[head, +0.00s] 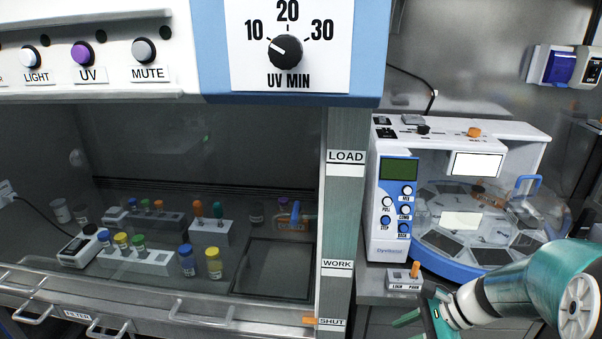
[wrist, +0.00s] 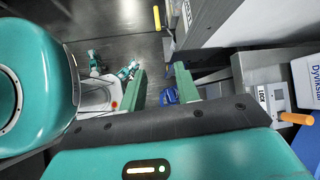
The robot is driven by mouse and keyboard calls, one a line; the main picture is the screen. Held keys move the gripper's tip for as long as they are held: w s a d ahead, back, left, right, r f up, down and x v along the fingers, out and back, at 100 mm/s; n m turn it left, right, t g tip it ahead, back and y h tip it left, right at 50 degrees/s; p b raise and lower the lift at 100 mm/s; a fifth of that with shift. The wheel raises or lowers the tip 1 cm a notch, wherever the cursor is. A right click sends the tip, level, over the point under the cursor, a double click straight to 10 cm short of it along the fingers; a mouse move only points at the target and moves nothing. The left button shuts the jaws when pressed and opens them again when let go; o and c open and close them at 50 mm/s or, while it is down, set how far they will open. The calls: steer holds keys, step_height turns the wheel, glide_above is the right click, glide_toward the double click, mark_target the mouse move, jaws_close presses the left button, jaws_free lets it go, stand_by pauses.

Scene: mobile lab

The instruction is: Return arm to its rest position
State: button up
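My arm and gripper (head: 424,322) show at the lower right of the head view, in front of the bench that carries the white and blue machine (head: 385,225). The green fingertips point left, and the frame's bottom edge cuts off part of the gripper. In the wrist view my gripper (wrist: 163,85) has its two green fingers apart with nothing between them. Below them are the dark floor and parts of my own legs.
A small lock/park switch box (head: 404,284) with an orange lever sits on the bench close to my gripper. It also shows at right in the wrist view (wrist: 277,100). The cabinet (head: 338,240) with several vials inside stands to the left.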

steer(key=s+a+r+n+t+h, duration=0.1)
steer(key=s+a+r+n+h, duration=0.2)
steer(key=r+n, duration=0.4)
steer(key=s+a+r+n+t+h, duration=0.2)
steer(key=s+r+n+h, duration=0.3)
steer(key=s+r+n, duration=0.3)
steer(key=a+n, duration=0.1)
steer(key=n, duration=0.2)
steer(key=shift+s+a, duration=0.15)
steer(key=shift+a, duration=0.15)
